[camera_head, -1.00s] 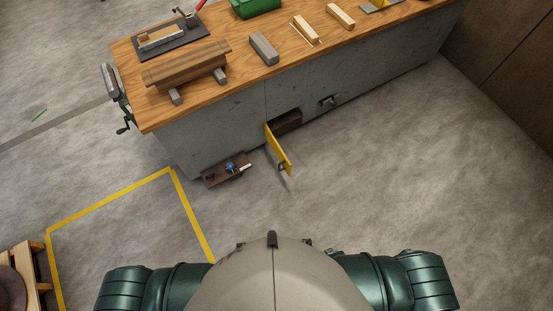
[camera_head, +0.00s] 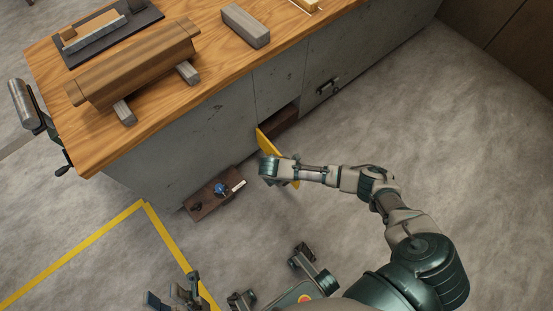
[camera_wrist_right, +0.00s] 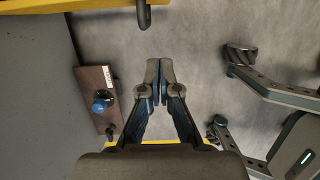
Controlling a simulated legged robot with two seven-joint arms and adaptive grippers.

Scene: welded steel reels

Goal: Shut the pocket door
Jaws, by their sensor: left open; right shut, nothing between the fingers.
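The yellow pocket door (camera_head: 264,139) stands swung out from the grey cabinet front, beside a dark pocket opening (camera_head: 284,123). My right forearm and hand cover part of it in the head view. In the right wrist view the door (camera_wrist_right: 60,5) crosses the top, with a dark handle (camera_wrist_right: 144,14) near its outer end. My right gripper (camera_wrist_right: 160,68) is shut and empty, just short of the handle, with a gap showing in the picture. My left gripper (camera_head: 174,287) is open and empty, low over the floor at the bottom of the head view.
The wooden bench top (camera_head: 215,75) carries blocks. A vise (camera_head: 27,106) sticks out at its left end. Yellow tape (camera_head: 85,245) marks the floor. Floor on the right is clear.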

